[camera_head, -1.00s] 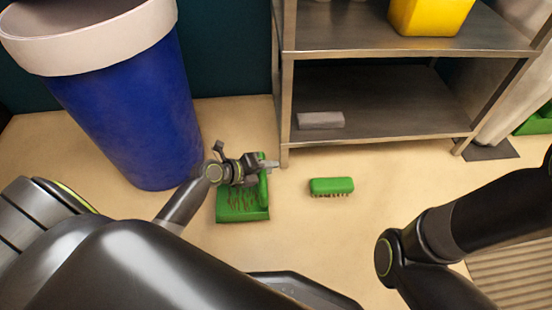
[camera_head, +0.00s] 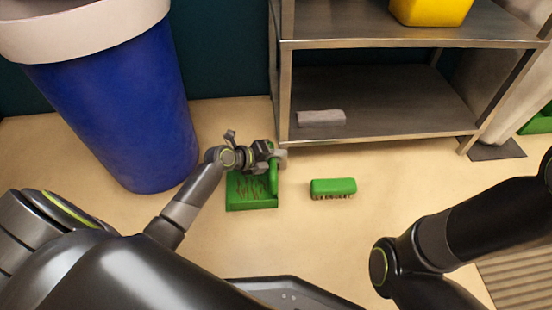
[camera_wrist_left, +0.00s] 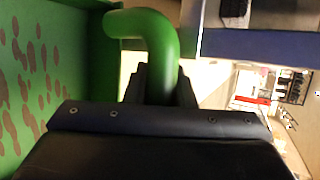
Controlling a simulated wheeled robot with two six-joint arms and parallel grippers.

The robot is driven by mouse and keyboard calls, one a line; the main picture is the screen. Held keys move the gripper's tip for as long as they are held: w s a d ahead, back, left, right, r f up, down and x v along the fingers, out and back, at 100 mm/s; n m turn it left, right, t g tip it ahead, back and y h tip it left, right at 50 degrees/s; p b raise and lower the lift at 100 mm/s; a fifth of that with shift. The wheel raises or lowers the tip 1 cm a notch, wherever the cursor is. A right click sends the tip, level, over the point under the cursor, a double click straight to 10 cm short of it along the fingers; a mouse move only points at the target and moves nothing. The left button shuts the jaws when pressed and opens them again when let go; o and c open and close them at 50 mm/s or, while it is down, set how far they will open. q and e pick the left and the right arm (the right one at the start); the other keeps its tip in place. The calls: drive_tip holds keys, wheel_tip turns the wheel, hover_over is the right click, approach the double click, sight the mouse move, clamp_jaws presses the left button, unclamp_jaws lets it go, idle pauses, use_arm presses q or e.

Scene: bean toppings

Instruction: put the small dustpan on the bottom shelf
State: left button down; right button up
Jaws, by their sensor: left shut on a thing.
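The small green dustpan (camera_head: 250,197) has brown marks on its pan and shows just left of the shelf's front left leg in the head view. My left gripper (camera_head: 275,160) is shut on its handle; in the left wrist view the curved green handle (camera_wrist_left: 155,35) passes between the fingers. The brown-spotted pan (camera_wrist_left: 30,80) fills the left of that view. I cannot tell how far the dustpan is above the floor. The bottom shelf (camera_head: 400,110) of the metal rack is right of the gripper. My right gripper is out of view.
A grey block (camera_head: 321,118) lies at the bottom shelf's front left; the rest of that shelf looks clear. A green brush (camera_head: 333,188) lies on the floor before the rack. A blue bin (camera_head: 125,120) stands left. A yellow container (camera_head: 430,10) sits on the shelf above.

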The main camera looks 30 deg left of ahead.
use_arm(q)
drive_tip(key=shift+f+b, duration=0.15)
drive_tip(key=shift+b, duration=0.15)
drive_tip(key=c, duration=1.2)
unclamp_jaws()
drive_tip(key=shift+s+r+p, duration=0.1)
drive_tip(key=shift+r+p, duration=0.25)
drive_tip(key=shift+p, duration=0.15)
drive_tip(key=p+v, duration=0.4)
drive_tip(key=v, duration=0.7)
drive_tip(key=shift+s+a+r+p, duration=0.15)
drive_tip(key=shift+s+a+p, duration=0.1)
drive_tip(key=shift+p, duration=0.1)
